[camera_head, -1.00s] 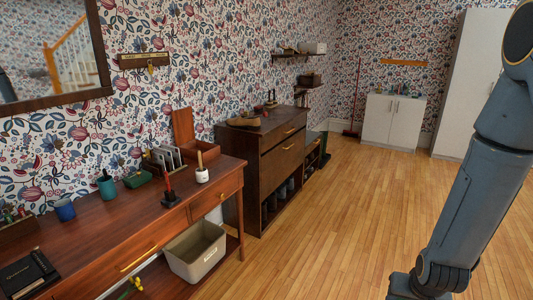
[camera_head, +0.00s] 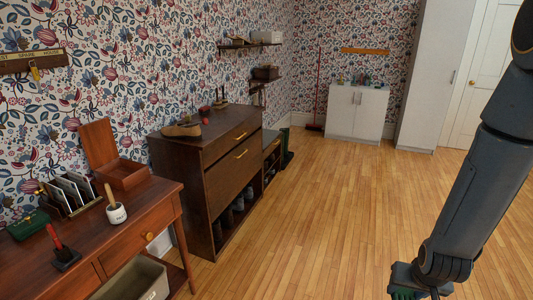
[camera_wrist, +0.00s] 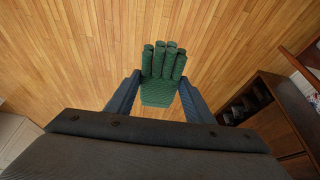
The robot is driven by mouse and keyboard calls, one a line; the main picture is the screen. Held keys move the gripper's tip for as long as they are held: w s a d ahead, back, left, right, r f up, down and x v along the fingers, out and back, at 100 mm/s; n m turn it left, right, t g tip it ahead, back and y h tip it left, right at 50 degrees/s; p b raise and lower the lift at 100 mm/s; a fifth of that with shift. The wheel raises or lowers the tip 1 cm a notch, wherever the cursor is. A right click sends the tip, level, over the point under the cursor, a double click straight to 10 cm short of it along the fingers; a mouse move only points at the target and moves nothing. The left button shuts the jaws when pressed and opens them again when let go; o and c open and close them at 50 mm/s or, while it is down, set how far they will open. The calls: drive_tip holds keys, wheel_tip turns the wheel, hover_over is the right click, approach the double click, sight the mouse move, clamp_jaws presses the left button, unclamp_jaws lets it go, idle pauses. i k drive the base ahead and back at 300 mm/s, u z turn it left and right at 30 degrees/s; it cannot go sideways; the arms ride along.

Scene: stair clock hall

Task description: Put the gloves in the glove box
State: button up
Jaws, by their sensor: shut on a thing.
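My gripper (camera_wrist: 159,86) is shut on a green quilted glove (camera_wrist: 158,94), with its rolled fingers pointing away from the wrist. The glove hangs above the wooden floor. In the head view only a little green of the glove (camera_head: 406,293) shows at the bottom edge, under my gripper. An open wooden box (camera_head: 122,175) with its lid raised stands on the console table at the left. A dark brown box (camera_head: 267,72) and a pale box (camera_head: 266,37) sit on wall shelves. I cannot tell which is the glove box.
A white cabinet (camera_head: 356,112) is at the back. The floor (camera_head: 320,215) is clear.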

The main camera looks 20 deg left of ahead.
sight(122, 173)
drive_tip(key=u, duration=0.1)
drive_tip(key=i, duration=1.4)
drive_tip(key=u, duration=1.05)
drive_tip(key=i, duration=0.8)
drive_tip(key=u, duration=0.85)
